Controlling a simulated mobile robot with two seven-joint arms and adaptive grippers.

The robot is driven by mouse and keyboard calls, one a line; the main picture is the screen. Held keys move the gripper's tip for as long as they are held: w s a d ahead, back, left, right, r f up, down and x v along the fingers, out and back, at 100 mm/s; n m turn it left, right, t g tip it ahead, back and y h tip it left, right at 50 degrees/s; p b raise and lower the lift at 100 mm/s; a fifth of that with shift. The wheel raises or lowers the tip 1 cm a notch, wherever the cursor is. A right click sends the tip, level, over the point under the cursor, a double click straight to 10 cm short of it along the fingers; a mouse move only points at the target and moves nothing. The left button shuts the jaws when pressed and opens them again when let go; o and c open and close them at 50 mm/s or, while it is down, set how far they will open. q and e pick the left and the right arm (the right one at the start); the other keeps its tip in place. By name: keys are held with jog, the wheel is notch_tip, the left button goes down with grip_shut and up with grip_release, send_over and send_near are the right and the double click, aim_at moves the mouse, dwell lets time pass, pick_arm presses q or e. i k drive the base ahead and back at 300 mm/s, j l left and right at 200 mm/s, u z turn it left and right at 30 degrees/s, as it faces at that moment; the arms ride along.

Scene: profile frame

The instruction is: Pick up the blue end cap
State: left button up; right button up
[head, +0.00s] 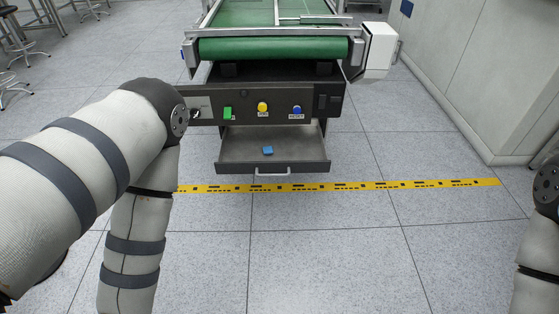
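A small blue piece (267,151), which looks like the blue end cap, lies on the floor of an open grey drawer (230,153). The drawer is pulled out below the front panel of a conveyor and has a pale handle (272,172). Nothing covers the blue piece. My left arm fills the left of the head view, bent at the elbow, with its lower part running down out of the picture. My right arm shows only at the right edge. Neither gripper is in the picture.
The conveyor (275,48) has a green belt. Its front panel carries green (227,113), yellow (262,106) and blue (297,110) buttons. A yellow marked strip (365,186) crosses the tiled floor before the drawer. The floor ahead is clear. Stools (20,48) stand far left; a cabinet (490,80) stands right.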

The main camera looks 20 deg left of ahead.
aim_at(268, 150)
jog(key=i+j+z, duration=0.45)
jog(key=j, duration=0.2)
jog(key=i+j+z, duration=0.2)
jog(key=j, duration=0.15)
jog(key=j+z, duration=0.25)
jog(key=i+j+z, duration=0.2)
jog(key=j, duration=0.35)
jog(key=k+l, duration=0.05)
jog(key=k, duration=0.05)
